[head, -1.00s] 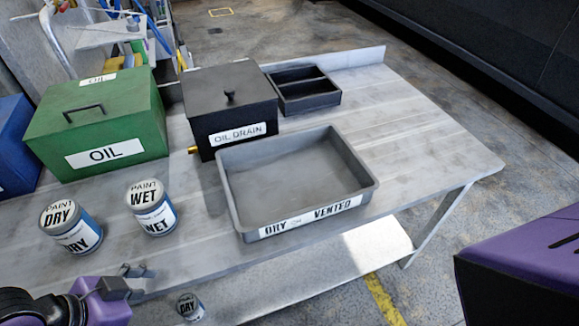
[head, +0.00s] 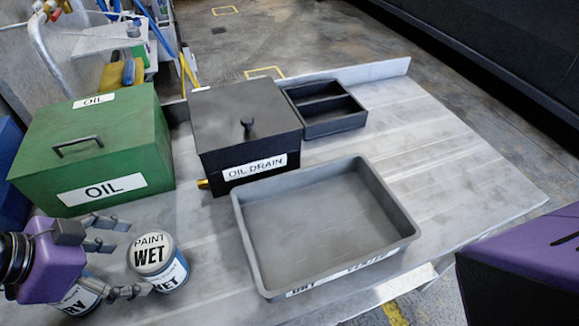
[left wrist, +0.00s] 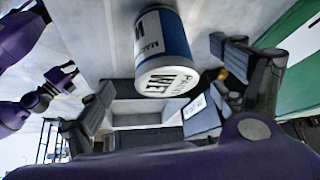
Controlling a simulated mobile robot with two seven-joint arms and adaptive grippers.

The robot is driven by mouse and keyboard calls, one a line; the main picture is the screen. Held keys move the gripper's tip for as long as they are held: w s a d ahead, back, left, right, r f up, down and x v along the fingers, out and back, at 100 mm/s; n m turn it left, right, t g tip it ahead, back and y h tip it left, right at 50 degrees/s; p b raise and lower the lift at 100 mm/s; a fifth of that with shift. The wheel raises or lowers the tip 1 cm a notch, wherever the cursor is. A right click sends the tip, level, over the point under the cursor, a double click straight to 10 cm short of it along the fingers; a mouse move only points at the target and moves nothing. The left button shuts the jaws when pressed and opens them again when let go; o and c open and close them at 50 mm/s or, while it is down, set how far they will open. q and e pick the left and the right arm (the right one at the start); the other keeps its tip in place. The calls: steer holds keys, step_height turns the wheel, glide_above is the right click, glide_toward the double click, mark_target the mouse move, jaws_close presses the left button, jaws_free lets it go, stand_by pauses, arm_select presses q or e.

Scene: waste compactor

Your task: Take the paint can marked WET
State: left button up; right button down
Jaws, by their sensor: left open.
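The paint can marked WET (head: 160,262) stands upright on the bench, with a white lid and a blue-and-white label. My left gripper (head: 132,258) is open, its fingers reaching in from the left towards the can's sides. In the left wrist view the can (left wrist: 163,48) shows between the spread fingers of the left gripper (left wrist: 160,80), not clasped. The paint can marked DRY (head: 78,298) is mostly hidden behind the left gripper. My right gripper (left wrist: 60,82) shows small in the left wrist view, its fingers apart and empty.
A green OIL box (head: 140,150) and a black OIL DRAIN box (head: 270,118) stand behind the cans. A grey tray (head: 243,240) lies right of the WET can. A black divided tray (head: 335,122) sits farther back. The bench's right side is clear.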

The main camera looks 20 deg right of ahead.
mark_target(137, 262)
arm_select(q)
steer(key=x, duration=0.2)
steer(key=shift+d+f, duration=0.15)
steer(key=shift+f, duration=0.1)
steer(key=shift+d+f, duration=0.2)
steer(key=shift+f, duration=0.05)
steer(key=x, duration=0.4)
steer(key=shift+w+a, duration=0.25)
steer(key=shift+w, duration=0.1)
steer(key=shift+d+f, duration=0.15)
steer(key=shift+f, duration=0.1)
arm_select(e)
steer(key=shift+s+d+f, duration=0.1)
steer(key=shift+s+f, duration=0.15)
arm_select(q)
steer(key=c, duration=1.6)
arm_select(e)
steer(key=shift+s+f, duration=0.1)
steer(key=shift+f, duration=0.05)
arm_select(q)
steer(key=shift+r, duration=0.1)
steer(key=shift+c, duration=0.2)
